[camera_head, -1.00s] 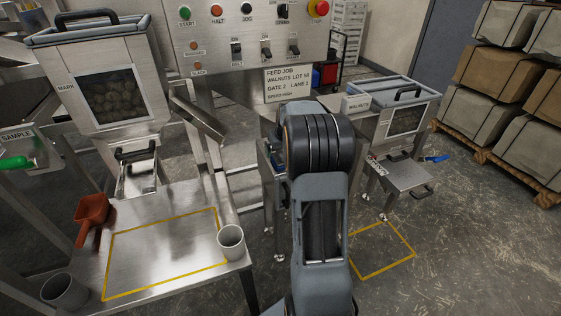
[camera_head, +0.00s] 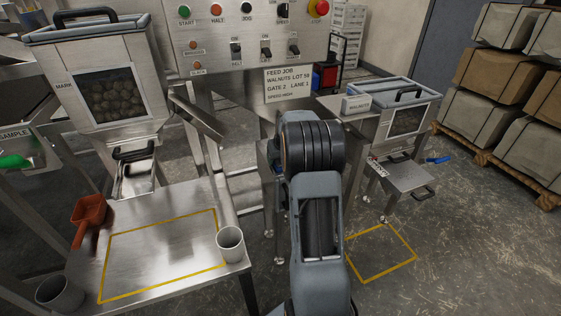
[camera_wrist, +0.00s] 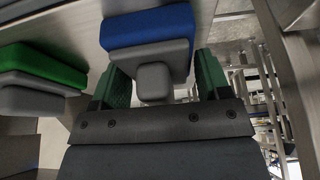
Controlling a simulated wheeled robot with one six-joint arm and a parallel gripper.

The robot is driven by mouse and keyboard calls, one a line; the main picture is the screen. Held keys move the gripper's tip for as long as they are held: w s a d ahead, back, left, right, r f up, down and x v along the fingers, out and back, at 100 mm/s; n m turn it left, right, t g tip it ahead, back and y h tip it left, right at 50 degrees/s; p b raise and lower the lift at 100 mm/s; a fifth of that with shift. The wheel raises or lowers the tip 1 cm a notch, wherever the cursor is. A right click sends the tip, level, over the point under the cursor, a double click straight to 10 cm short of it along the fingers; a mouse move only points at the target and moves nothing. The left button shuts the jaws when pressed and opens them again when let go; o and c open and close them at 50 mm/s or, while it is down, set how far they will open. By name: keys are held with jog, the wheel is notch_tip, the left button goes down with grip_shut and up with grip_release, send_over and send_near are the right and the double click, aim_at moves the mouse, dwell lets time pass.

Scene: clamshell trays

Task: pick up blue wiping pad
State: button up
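The blue wiping pad (camera_wrist: 148,24) shows at the top middle of the wrist view, with a grey stepped body and a small grey grip block. My gripper (camera_wrist: 163,80) has green-lined fingers on either side of the grey block. Gaps show between the block and the fingers, so the gripper looks open around it. Whether either finger touches the wider grey body is not clear. In the head view my arm is in the middle, and the gripper and the pad are not visible there.
A green pad (camera_wrist: 42,67) with a grey body lies close to the left of my gripper. In the head view a steel table (camera_head: 170,190) holds a red scoop (camera_head: 88,212), a grey cup (camera_head: 230,245) and a darker cup (camera_head: 60,294). A control panel (camera_head: 250,35) stands behind.

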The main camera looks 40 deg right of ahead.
jog(key=c, duration=0.6)
jog(key=shift+r, duration=0.1)
jog(key=shift+r, duration=0.2)
notch_tip(320, 180, up, 3)
jog(key=shift+s+r+p, duration=0.1)
jog(key=shift+p, duration=0.35)
jog(key=s+r, duration=0.1)
jog(key=s+d+r, duration=0.1)
jog(key=r, duration=0.1)
jog(key=s+r+p, duration=0.1)
jog(key=shift+s+d+r, duration=0.2)
jog(key=shift+s+d, duration=0.05)
jog(key=shift+s, duration=0.05)
jog(key=shift+s+d+r+p, duration=0.15)
jog(key=shift+s+d+r, duration=0.55)
jog(key=shift+s, duration=0.85)
jog(key=shift+s+d+r+p, duration=0.2)
jog(key=shift+s+d+r, duration=0.25)
jog(key=shift+s+r, duration=0.8)
jog(key=shift+s+d+r+p, duration=0.15)
jog(key=shift+s+d+r, duration=0.35)
jog(key=shift+s, duration=1.4)
